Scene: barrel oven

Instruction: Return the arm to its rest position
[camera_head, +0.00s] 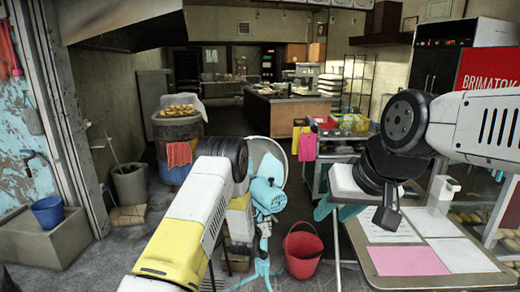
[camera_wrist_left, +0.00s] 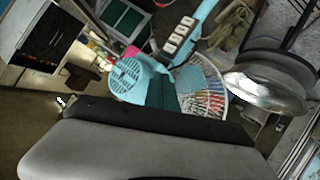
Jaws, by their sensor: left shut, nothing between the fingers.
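My left arm reaches in from the bottom of the head view, with a yellow and white link and a black joint. Its gripper is hidden there behind the arm. In the left wrist view the grey body and black front edge of my left gripper (camera_wrist_left: 155,122) fill the lower part, with nothing held. My right arm comes in from the right and bends down at a black joint. My right gripper (camera_head: 387,216) hangs above the white table (camera_head: 388,238); its fingers are too unclear to tell open from shut.
A turquoise fan (camera_head: 267,194) stands just right of my left arm, and it also shows in the left wrist view (camera_wrist_left: 128,80). A red bucket (camera_head: 303,252) is on the floor. A barrel oven (camera_head: 178,132) stands behind. Pink paper (camera_head: 406,261) lies on the table. The floor toward the back is clear.

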